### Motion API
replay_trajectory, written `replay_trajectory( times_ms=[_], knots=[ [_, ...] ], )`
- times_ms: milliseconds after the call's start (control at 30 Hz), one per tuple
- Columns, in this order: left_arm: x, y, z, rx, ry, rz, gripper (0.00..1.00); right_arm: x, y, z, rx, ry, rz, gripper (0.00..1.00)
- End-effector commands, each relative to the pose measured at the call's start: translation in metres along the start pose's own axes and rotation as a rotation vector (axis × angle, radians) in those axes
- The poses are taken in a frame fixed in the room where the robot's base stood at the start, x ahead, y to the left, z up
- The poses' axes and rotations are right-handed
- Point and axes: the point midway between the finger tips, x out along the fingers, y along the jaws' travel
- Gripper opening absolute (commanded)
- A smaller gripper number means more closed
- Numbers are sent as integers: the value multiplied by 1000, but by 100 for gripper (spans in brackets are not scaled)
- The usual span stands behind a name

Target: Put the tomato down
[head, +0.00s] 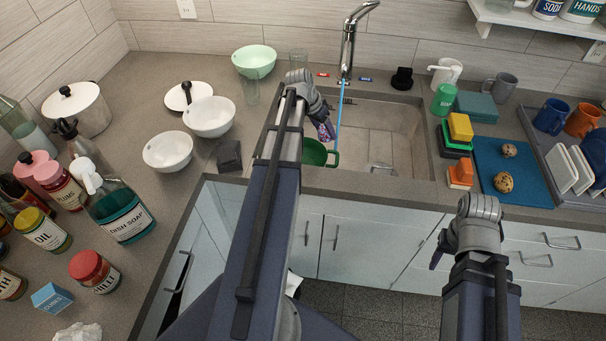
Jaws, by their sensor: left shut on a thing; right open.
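I cannot see a tomato in the head view. My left gripper (325,131) is over the front left of the sink, with its purple fingers pointing down. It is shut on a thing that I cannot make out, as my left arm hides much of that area. A green pot or bowl (318,154) with a small handle is right below the fingertips, partly behind my arm. I cannot tell whether they touch. My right gripper (437,257) is open and in front of the cabinets, below the counter edge, away from the counter objects.
The sink (405,148) has a faucet (347,45) and a blue stream beside my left gripper. A blue board (520,185) with two brown speckled round things, sponges and a dish rack are right.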

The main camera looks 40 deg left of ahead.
Motion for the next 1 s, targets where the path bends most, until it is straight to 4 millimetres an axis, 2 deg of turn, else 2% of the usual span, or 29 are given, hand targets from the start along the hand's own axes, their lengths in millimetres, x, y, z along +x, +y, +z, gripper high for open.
replay_trajectory(
  times_ms=[33,100,233,433,567,900,1000],
  knots=[
    [5,-21,15,-1,4,3,0,13,-1,-1,0,0,0,50],
    [3,-38,27,9,7,8,0,19,-2,-1,0,0,0,50],
    [0,-58,43,22,13,16,0,25,-2,-1,0,0,0,50],
    [-3,-65,49,30,16,19,0,26,-2,-2,0,0,0,50],
    [2,-65,50,30,15,19,0,31,-3,-2,0,0,0,50],
    [47,-72,68,30,15,18,0,80,-8,-5,0,0,0,50],
    [56,-73,71,30,15,18,0,89,-8,-5,0,0,0,50]
  ],
)
